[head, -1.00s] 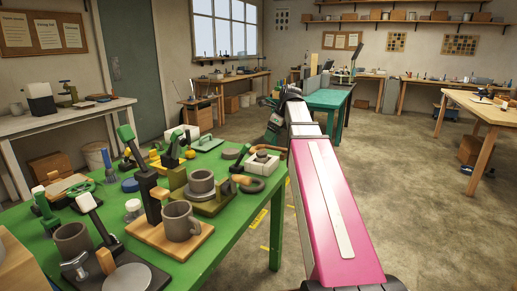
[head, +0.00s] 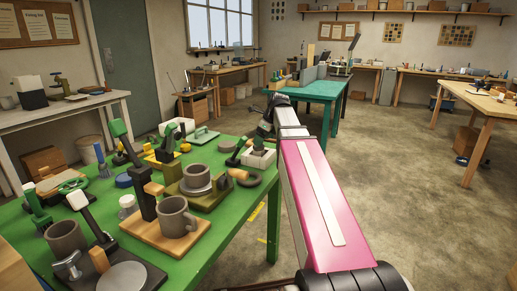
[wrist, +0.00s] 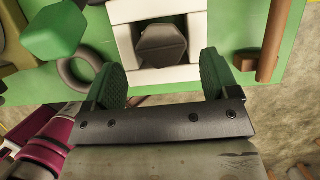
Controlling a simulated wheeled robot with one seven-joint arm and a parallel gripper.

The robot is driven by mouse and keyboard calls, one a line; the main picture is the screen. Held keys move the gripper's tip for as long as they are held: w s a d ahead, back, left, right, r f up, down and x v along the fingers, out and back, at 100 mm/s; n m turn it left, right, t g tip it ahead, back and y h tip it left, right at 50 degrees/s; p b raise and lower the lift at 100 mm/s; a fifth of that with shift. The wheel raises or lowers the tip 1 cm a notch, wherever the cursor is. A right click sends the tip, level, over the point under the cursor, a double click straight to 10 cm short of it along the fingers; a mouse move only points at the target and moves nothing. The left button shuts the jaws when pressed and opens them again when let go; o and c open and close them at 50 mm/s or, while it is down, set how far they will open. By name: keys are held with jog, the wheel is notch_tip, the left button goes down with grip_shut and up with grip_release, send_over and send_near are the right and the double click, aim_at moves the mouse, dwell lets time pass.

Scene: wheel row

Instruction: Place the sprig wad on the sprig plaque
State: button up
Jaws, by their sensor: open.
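A dark grey, many-sided lump (wrist: 160,45), which looks like the sprig wad, sits inside a square white frame (wrist: 118,12) in the wrist view. In the head view the white frame (head: 262,161) stands near the green table's right edge, with the dark lump (head: 259,145) at its top. My gripper (wrist: 164,78) is open and empty. Its green fingers lie at the frame's near side, one toward each near corner, with the lump ahead between them. In the head view my gripper (head: 263,129) is small and dark. I cannot tell which thing is the sprig plaque.
The green table (head: 215,258) is crowded with clamps, mugs and tools. A grey ring (wrist: 80,70) lies left of the frame, and a brown wooden handle (wrist: 272,45) lies right of it. A teal table (head: 318,90) stands farther back. Floor at the right is open.

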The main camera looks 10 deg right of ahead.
jog(key=x, duration=0.3)
jog(key=shift+a+f, duration=0.1)
jog(key=shift+f, duration=0.05)
jog(key=shift+c, duration=0.3)
jog(key=c, duration=1)
jog(key=shift+c, duration=0.2)
